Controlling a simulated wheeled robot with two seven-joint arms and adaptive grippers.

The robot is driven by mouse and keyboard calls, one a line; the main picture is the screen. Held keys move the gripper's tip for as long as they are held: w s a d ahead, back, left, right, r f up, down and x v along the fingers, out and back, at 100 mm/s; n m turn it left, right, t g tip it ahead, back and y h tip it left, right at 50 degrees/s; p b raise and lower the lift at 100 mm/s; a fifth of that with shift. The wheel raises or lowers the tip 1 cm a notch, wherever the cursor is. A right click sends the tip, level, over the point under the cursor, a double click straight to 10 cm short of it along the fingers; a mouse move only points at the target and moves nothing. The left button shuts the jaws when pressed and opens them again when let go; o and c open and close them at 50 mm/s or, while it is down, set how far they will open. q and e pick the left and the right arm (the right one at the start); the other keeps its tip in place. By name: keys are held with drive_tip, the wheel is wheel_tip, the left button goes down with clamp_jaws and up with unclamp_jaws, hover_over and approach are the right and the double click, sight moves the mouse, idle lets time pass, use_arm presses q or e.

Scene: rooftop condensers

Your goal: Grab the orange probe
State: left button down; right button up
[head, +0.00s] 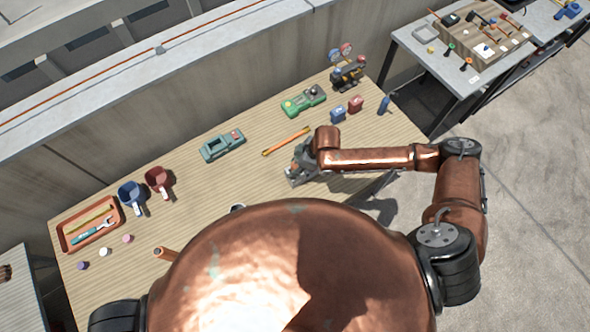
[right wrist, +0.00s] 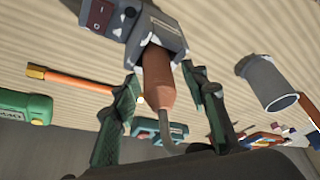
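The orange probe (right wrist: 159,80) shows in the right wrist view as an orange-brown handle with a dark cable at its lower end. Its upper end sits in a grey device (right wrist: 158,38) with a red switch panel. My right gripper (right wrist: 160,88) is open, with one finger on each side of the probe and a small gap visible at both sides. In the head view my right gripper (head: 297,172) is low over the table and hides the probe and most of the device. My left gripper is not in view.
An orange rod (head: 286,141) lies just beyond my right gripper on the wooden table (head: 200,190). A teal device (head: 222,145), a green device (head: 303,100), two small cans and a gauge set (head: 348,73) stand further back. A red tray (head: 67,238) is at left.

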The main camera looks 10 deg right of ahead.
clamp_jaws()
idle(0.4)
